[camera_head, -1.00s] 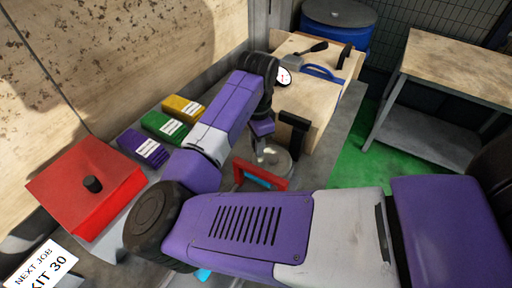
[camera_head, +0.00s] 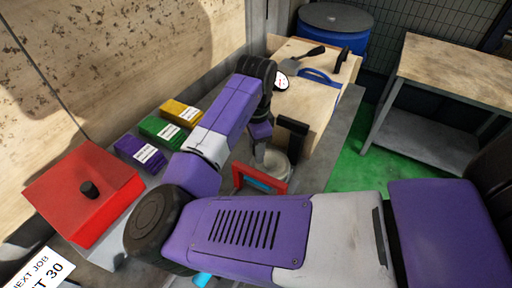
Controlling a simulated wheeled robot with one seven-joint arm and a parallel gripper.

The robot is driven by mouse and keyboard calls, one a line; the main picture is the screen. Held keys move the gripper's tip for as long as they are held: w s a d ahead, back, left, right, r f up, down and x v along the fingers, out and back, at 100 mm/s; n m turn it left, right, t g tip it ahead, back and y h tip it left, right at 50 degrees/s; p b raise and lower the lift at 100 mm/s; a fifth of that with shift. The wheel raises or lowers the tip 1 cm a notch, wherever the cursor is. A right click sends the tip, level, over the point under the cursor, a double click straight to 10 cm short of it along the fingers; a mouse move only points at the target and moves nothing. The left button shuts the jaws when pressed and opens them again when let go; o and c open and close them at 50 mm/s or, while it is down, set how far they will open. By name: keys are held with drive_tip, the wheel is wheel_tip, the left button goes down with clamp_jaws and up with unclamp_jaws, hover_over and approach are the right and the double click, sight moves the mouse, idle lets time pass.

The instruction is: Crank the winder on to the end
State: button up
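My gripper (camera_head: 261,150) points down at the middle of the picture, at a pale grey round part (camera_head: 277,163) that looks like the winder's wheel or disc. My wrist and arm cover much of it. A small light piece shows at the fingertips, and I cannot tell whether it is a handle or part of the gripper. A black upright block (camera_head: 291,138) stands just behind the round part. A red frame with a blue bar (camera_head: 260,179) is just in front. The fingers are too small and hidden to read.
A red box with a black knob (camera_head: 85,196) is at left. Purple, green and yellow labelled boxes (camera_head: 160,128) line the wall side. A wooden-topped table (camera_head: 455,75) is at right, with green floor (camera_head: 365,165) between.

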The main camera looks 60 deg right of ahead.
drive_tip(key=shift+r+b, duration=0.5)
drive_tip(key=shift+r, duration=3.4)
